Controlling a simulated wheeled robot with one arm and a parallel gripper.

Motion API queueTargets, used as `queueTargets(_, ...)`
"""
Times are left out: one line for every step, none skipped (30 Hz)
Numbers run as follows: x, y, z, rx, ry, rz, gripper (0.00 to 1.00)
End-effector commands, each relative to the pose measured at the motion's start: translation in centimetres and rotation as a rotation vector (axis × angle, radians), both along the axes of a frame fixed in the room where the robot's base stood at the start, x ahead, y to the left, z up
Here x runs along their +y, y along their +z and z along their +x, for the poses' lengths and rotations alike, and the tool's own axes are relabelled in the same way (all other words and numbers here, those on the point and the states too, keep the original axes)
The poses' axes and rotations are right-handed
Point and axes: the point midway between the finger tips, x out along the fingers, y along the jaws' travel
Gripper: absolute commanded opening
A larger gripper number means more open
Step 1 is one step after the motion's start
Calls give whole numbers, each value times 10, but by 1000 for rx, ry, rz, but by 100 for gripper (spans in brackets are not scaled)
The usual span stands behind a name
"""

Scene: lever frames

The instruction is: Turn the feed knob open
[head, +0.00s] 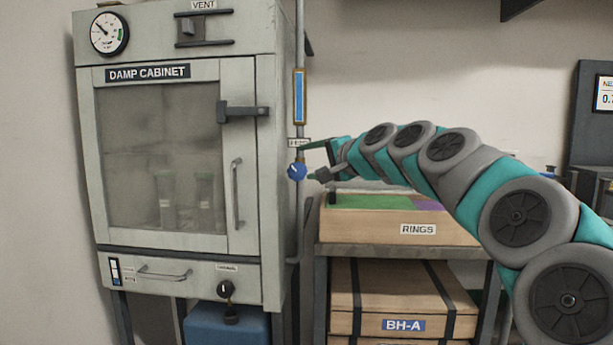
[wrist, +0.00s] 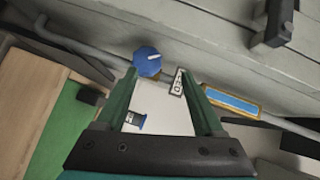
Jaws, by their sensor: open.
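The round blue feed knob (head: 297,172) sits on the thin grey pipe beside the damp cabinet's right edge. A white pointer mark shows on its face. In the wrist view the knob (wrist: 148,61) lies just beyond my fingertips, nearer the left finger. My gripper (head: 309,160) is open and empty, just right of the knob in the head view. In the wrist view my gripper (wrist: 160,76) has its two green fingers wide apart. I cannot tell whether a finger touches the knob. A small label plate (wrist: 178,82) is near the right fingertip.
The damp cabinet (head: 245,190) stands left of the pipe, its door shut. A blue-filled sight gauge (head: 300,96) is on the pipe above the knob. A wooden RINGS box (head: 375,230) sits on a shelf below my arm.

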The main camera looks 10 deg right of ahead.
Motion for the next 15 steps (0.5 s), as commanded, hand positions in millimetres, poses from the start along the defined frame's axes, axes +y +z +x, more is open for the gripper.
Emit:
queueTargets(11,-8,0,-27,-7,54,70)
queueTargets(14,-6,1,-49,-20,96,70)
queueTargets(19,-4,2,-75,-38,153,70)
queueTargets(21,-3,2,-94,-51,199,70)
queueTargets(23,-2,2,-111,-68,245,70)
queueTargets(27,-3,3,-129,-86,306,70)
queueTargets(28,-5,3,-141,-102,352,70)
queueTargets(30,-6,2,-154,-119,399,70)
queueTargets(30,-8,1,-170,-142,463,70)
queueTargets(30,-10,0,-179,-160,513,70)
queueTargets(30,-13,-2,-188,-180,561,70)
queueTargets(30,-19,-3,-193,-204,621,70)
queueTargets(30,-23,-4,-196,-221,661,70)
queueTargets(29,-27,-5,-200,-241,701,70)
queueTargets(28,-33,-6,-202,-263,747,70)
